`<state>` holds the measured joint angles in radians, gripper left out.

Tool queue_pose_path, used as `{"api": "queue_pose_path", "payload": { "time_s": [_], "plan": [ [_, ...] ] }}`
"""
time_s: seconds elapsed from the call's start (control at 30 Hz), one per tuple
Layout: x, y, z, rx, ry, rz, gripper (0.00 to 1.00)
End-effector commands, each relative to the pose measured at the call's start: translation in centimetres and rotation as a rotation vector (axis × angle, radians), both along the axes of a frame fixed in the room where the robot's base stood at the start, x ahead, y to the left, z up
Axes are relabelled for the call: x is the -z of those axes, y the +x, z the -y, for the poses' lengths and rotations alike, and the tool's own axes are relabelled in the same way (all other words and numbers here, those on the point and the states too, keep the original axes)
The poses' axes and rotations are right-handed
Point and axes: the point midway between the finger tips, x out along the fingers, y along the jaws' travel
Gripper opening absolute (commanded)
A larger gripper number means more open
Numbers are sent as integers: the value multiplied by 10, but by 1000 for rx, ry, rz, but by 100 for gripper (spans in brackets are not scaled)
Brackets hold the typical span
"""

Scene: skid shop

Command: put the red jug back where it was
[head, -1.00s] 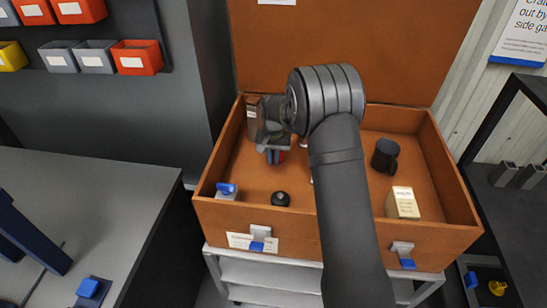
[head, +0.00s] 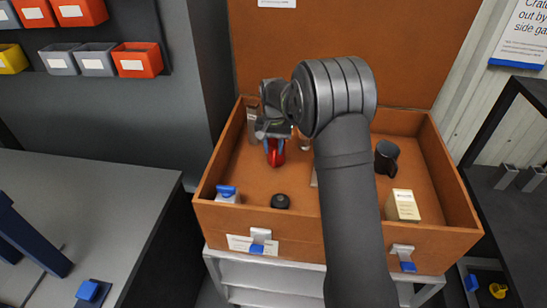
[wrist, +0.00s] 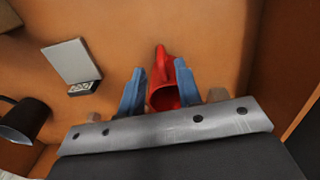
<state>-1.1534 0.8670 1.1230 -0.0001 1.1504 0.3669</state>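The red jug (head: 277,153) is inside the open brown crate (head: 250,228), in its left-back part. My gripper (head: 274,146) is over it, pointing down, with a blue-tipped finger on each side of the jug. In the wrist view my gripper (wrist: 160,78) has its fingers close against the sides of the jug (wrist: 163,97), and it looks shut on it. The jug's handle points away from the gripper body, and its mouth is partly visible. I cannot tell whether the jug's base touches the crate floor.
A dark mug (head: 386,156) and a cream box (head: 403,205) stand at the crate's right. A black round object (head: 280,201) and a small white box with a blue top (head: 228,194) are at front left. A grey-white block (wrist: 72,62) shows in the wrist view. My arm hides the crate's middle.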

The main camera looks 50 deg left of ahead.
Motion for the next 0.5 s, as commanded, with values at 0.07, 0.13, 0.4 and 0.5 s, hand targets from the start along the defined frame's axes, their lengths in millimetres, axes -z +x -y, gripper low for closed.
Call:
{"api": "queue_pose_path", "payload": {
  "time_s": [0.07, 0.13, 0.4, 0.5],
  "plan": [
    [-19, 0, -1, 0, 3, 1, 31],
    [-32, 0, -1, 0, 3, 1, 31],
    [-60, 0, 0, 0, 1, 1, 31],
    [-62, 0, 0, 0, 0, 0, 31]
  ]
}}
